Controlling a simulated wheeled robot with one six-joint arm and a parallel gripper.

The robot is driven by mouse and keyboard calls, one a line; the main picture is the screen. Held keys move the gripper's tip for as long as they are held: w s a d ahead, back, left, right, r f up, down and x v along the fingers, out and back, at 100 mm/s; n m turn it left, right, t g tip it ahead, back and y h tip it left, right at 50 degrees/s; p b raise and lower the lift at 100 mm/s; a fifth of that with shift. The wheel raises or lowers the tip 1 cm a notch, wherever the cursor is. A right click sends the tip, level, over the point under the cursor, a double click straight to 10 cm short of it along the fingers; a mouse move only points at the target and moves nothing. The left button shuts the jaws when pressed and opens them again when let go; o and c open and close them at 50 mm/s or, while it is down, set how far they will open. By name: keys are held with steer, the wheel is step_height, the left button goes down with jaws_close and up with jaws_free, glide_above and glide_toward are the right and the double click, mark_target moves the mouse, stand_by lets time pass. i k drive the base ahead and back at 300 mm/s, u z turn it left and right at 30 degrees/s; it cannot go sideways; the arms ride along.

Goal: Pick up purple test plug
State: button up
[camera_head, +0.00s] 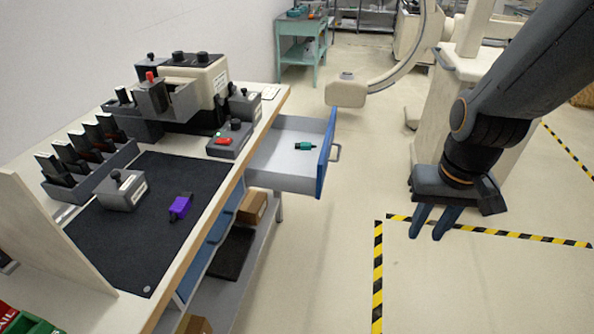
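The purple test plug (180,207) lies on the dark mat (140,245) on the workbench, near the mat's right side. It is purple with a dark end. My gripper (426,237) hangs over the floor at the right, well away from the bench and the plug. Its two blue fingers point down with a gap between them, and nothing shows in the gap.
A grey box with a knob (122,190) stands left of the plug. An open drawer (290,165) with a green plug (304,146) juts out from the bench. Machines and a rack stand behind the mat. The floor between bench and gripper is clear.

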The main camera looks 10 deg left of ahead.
mark_target(182, 204)
steer(key=u, duration=0.35)
steer(key=k, duration=0.75)
steer(key=z, duration=0.6)
steer(key=i, duration=1.2)
steer(key=u, duration=0.55)
steer(key=i, duration=0.5)
steer(key=u, duration=0.5)
steer(key=k, duration=0.5)
steer(key=u, duration=1.35)
steer(key=i, duration=0.3)
steer(key=u, duration=0.2)
